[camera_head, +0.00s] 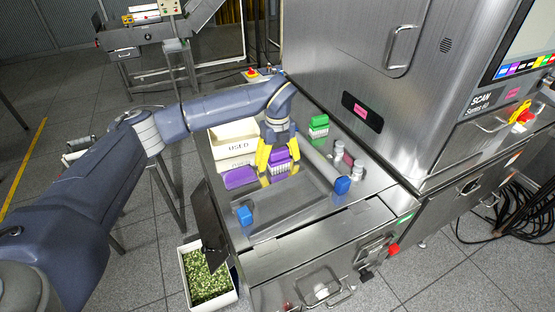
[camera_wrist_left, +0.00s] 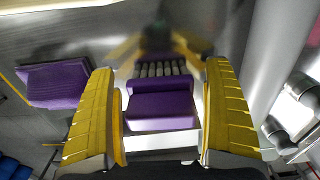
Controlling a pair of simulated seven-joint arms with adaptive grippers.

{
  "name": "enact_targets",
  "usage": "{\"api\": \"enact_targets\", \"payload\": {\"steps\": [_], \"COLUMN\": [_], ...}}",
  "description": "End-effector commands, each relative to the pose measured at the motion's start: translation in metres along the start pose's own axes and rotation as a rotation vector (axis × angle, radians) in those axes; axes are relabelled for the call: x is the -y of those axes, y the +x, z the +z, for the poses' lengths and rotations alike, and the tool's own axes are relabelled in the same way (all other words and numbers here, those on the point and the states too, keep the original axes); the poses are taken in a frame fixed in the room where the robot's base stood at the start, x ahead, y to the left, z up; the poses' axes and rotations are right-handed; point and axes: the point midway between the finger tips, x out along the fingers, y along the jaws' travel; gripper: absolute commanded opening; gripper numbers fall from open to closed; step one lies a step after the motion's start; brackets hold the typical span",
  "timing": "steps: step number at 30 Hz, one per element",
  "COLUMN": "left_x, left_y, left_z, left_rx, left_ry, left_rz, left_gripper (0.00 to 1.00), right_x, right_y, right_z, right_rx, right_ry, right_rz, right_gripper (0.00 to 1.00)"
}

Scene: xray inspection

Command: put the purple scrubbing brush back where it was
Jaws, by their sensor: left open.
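The purple scrubbing brush (camera_head: 281,158) stands on the steel surface of the machine, with a purple block and pale bristles showing. My left gripper (camera_head: 272,162) is directly over it with yellow fingers pointing down. In the left wrist view the brush (camera_wrist_left: 161,106) lies between the two open fingers (camera_wrist_left: 163,115), with a narrow gap visible on each side. A second purple object (camera_head: 240,177) lies to the left of the brush in the head view, and it also shows in the left wrist view (camera_wrist_left: 56,83). My right gripper is not in view.
A white bin marked USED (camera_head: 231,160) stands behind the second purple object. A green brush (camera_head: 318,127) and metal cylinders (camera_head: 357,168) are to the right. Blue-ended parts (camera_head: 342,185) sit near the front. A white tub (camera_head: 229,298) of green pieces stands on the floor.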

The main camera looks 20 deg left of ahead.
Motion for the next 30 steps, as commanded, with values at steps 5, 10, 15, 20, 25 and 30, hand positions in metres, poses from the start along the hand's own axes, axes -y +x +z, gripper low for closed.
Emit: {"api": "enact_targets", "payload": {"steps": [5, 10, 15, 20, 25, 30], "left_x": [0.000, 0.001, 0.001, 0.000, 0.000, 0.000], "left_y": [-0.002, -0.016, -0.045, -0.074, -0.099, -0.115], "left_z": [0.000, 0.001, 0.001, 0.001, 0.001, 0.000], "left_rx": [0.001, 0.003, 0.005, 0.004, 0.003, 0.002], "left_ry": [0.000, 0.000, 0.000, -0.001, -0.001, 0.000], "left_rz": [-0.001, -0.003, -0.003, -0.003, -0.001, -0.001], "left_gripper": [0.85, 0.85, 0.85, 0.85, 0.85, 0.85], "right_x": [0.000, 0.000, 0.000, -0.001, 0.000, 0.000], "right_y": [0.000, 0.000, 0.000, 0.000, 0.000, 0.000], "right_z": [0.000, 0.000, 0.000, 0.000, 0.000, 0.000], "right_rx": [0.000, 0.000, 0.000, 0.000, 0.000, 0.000], "right_ry": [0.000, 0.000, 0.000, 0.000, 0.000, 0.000], "right_rz": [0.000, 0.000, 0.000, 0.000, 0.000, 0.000], "right_gripper": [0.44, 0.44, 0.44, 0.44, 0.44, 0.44]}}
